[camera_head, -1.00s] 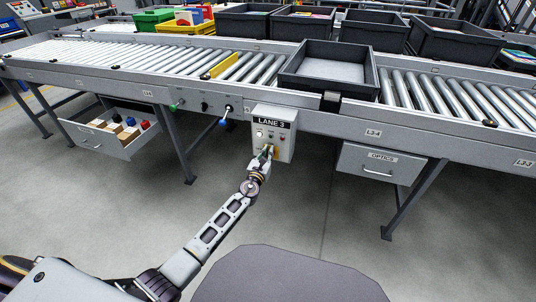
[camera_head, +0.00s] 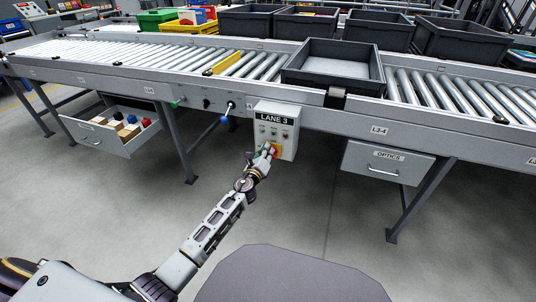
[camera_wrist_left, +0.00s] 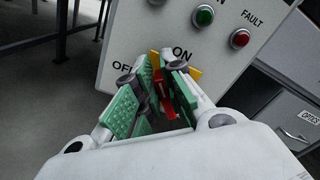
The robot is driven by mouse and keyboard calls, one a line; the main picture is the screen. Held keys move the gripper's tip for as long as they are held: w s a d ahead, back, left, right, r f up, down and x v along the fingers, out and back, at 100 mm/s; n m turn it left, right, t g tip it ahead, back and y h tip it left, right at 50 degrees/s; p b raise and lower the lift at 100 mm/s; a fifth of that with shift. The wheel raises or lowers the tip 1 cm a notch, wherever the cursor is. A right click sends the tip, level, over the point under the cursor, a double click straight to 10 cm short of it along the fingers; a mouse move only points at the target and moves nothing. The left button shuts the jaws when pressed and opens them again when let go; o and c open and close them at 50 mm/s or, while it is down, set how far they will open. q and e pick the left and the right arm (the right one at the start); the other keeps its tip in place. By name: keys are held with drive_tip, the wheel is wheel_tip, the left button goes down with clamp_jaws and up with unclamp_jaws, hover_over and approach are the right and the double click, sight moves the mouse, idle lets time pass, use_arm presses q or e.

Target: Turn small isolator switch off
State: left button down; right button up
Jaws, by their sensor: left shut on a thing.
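The small isolator switch has a red handle (camera_wrist_left: 164,92) on a yellow plate (camera_wrist_left: 194,73), low on the white LANE 3 box (camera_head: 288,139). The switch also shows in the head view (camera_head: 276,149), partly behind my gripper. ON is printed above it and OFF to its left in the wrist view. My left gripper (camera_head: 268,151) is at the switch. In the wrist view its green-padded fingers (camera_wrist_left: 160,88) are closed around the red handle, one on each side. The fingers hide part of the handle, so I cannot tell its exact angle. My right gripper is not in view.
A green lamp (camera_wrist_left: 205,15) and a red FAULT lamp (camera_wrist_left: 240,38) sit above the switch. The box hangs on the roller conveyor's front rail (camera_head: 352,122). A blue-tipped lever (camera_head: 225,119) is to its left. The OPTICS drawer (camera_head: 386,162) is to the right. The floor in front is clear.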

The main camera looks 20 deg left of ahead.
use_arm(q)
drive_tip(key=n, duration=0.3)
drive_tip(key=f+n+b, duration=0.1)
drive_tip(key=n, duration=0.2)
drive_tip(key=a+f+n+b, duration=0.1)
drive_tip(key=n, duration=0.2)
drive_tip(key=shift+n, duration=0.4)
drive_tip(key=c, duration=1.5)
unclamp_jaws()
drive_tip(key=shift+c, duration=0.2)
drive_tip(key=shift+s, duration=0.15)
drive_tip(key=shift+s+a, duration=0.2)
drive_tip(key=shift+s, duration=5.65)
